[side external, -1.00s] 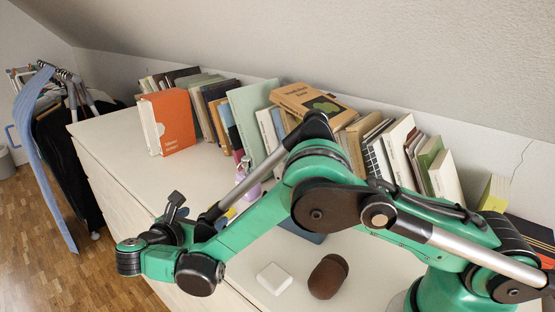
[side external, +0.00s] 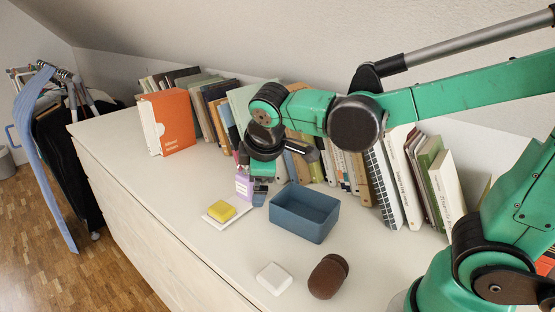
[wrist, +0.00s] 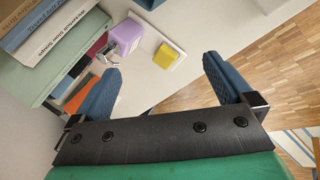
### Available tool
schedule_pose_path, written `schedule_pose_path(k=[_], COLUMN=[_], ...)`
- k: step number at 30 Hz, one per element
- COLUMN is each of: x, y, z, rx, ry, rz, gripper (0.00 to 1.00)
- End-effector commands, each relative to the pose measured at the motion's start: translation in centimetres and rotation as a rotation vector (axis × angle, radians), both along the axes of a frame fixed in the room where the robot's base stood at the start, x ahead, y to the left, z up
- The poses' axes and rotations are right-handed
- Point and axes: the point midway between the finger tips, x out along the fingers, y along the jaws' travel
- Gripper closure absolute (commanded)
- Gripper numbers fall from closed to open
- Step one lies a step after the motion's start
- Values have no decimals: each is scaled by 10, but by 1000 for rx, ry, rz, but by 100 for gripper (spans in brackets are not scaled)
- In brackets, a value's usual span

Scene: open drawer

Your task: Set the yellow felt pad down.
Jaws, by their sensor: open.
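The yellow felt pad (side external: 222,210) lies on a thin white square (side external: 211,218) on the white top, left of the blue bin. In the wrist view the pad (wrist: 166,56) shows beyond my fingertips, on the white square (wrist: 147,47). My gripper (side external: 261,188) is beside the purple bottle, to the right of the pad and apart from it. In the wrist view its two blue fingers (wrist: 161,65) are spread wide with nothing held between them.
The purple bottle (side external: 243,184) stands close to my gripper. The blue bin (side external: 304,222) is open and looks empty. A white block (side external: 274,278) and a brown rounded object (side external: 328,276) lie in front. Books (side external: 165,122) line the back. The left part of the top is clear.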

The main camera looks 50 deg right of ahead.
Motion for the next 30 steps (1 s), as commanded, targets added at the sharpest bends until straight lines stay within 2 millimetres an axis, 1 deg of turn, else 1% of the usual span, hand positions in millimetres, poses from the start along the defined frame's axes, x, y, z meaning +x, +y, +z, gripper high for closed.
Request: schedule_pose_path(k=[1, 3, 6, 9, 12, 16, 30], x=[-14, -29, -46, -56, -61, -63, -63], y=[-5, -7, -8, -8, -8, -8, -7], z=[1, 0, -3, -6, -8, -9, -9], rx=[93, 230, 401, 526, 601, 632, 629], ry=[-45, -111, -189, -243, -275, -288, -285], rz=[-86, -206, -360, -474, -541, -570, -566], gripper=[0, 0, 0, 0, 0, 0, 0])
